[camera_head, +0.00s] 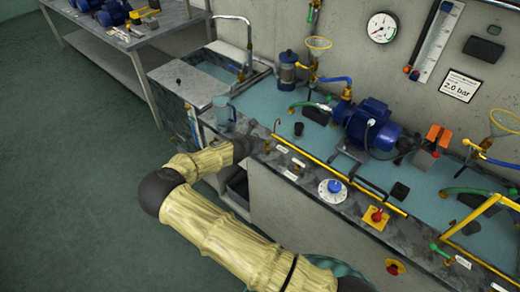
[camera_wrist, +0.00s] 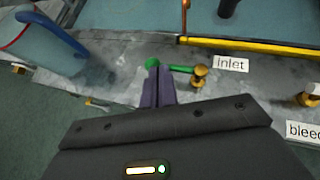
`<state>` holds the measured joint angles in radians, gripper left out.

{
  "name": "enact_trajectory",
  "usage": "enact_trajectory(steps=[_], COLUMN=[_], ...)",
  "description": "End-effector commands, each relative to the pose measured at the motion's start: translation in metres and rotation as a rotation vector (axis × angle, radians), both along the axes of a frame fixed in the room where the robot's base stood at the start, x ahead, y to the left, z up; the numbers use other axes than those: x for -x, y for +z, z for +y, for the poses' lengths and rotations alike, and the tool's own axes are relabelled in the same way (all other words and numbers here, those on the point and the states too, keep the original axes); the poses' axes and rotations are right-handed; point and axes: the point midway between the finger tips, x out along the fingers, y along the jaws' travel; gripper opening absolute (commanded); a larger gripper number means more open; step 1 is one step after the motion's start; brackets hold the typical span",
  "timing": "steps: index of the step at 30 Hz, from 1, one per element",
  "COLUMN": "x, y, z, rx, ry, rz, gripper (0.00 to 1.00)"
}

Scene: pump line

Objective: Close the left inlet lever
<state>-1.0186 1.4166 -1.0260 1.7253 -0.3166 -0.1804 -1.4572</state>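The left inlet lever (camera_wrist: 181,69) is a green handle on a brass valve stem (camera_wrist: 200,75), left of the "inlet" label (camera_wrist: 231,63) in the wrist view. It points left from the stem and ends in a green knob (camera_wrist: 152,62). My gripper (camera_wrist: 157,72) has its two dark fingers close together, with the tips at the lever's knob end and covering part of it. I cannot tell whether they touch it. In the head view my gripper (camera_head: 263,146) is at the bench's front edge, and I cannot make out the lever there.
A blue-handled clear jug (camera_wrist: 40,45) stands close on the left. A yellow rail (camera_head: 335,172) runs along the bench behind the front edge. A "bleed" label (camera_wrist: 303,131) and brass fitting are to the right. A blue pump (camera_head: 370,122) stands further back.

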Motion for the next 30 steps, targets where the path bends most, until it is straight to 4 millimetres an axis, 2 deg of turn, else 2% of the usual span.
enact_trajectory(steps=[18,30], x=[-0.002,0.007], y=[0.001,0.0], z=[0.0,-0.016], rx=[-0.001,0.003], ry=[0.001,-0.006], rz=[-0.003,0.0], gripper=[0.0,0.0])
